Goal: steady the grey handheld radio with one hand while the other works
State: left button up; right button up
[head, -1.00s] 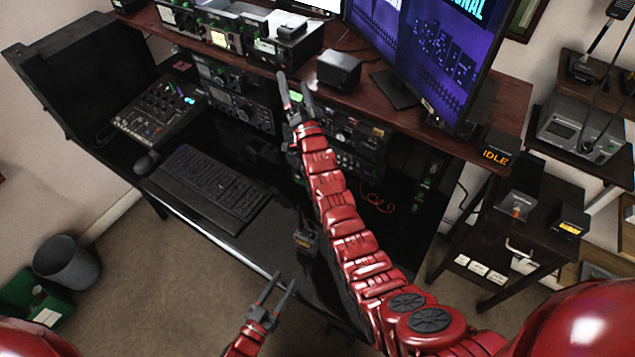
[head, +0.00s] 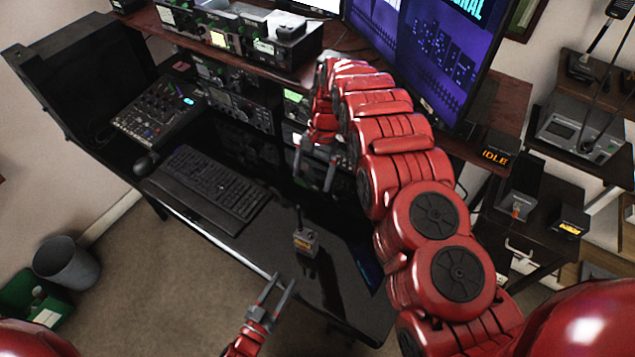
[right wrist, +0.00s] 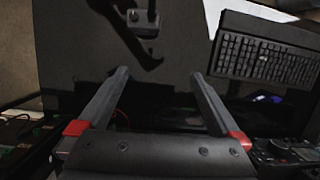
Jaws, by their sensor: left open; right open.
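The grey handheld radio (head: 306,243) stands upright on the black desk top near its front edge, with its antenna pointing up. It also shows at the top of the right wrist view (right wrist: 143,20). My left gripper (head: 277,288) is open and empty just off the front edge of the desk, below and left of the radio. My right gripper (head: 317,177) is open and empty above the desk, behind the radio and apart from it. In the right wrist view its spread fingers (right wrist: 160,85) have only dark desk between them.
A black keyboard (head: 208,188) and mouse (head: 146,163) lie left of the radio. A mixer (head: 158,116) sits at the desk's left. Rack radios (head: 245,108) and the raised shelf (head: 275,68) stand behind. The desk around the radio is clear.

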aim_at(307, 231)
jog(key=shift+g, duration=0.8)
jog(key=s+x, duration=0.1)
jog(key=x, duration=0.5)
jog(key=s+x, duration=0.1)
jog(key=x, duration=0.4)
jog(key=s+r+x, duration=0.1)
jog(key=x, duration=0.5)
jog(key=shift+s+d+f, duration=0.25)
jog(key=shift+d, duration=0.1)
jog(key=c, duration=1.3)
pick_arm(q)
jog(key=shift+c, duration=0.6)
pick_arm(e)
jog(key=shift+c, duration=0.6)
pick_arm(q)
grip_shut()
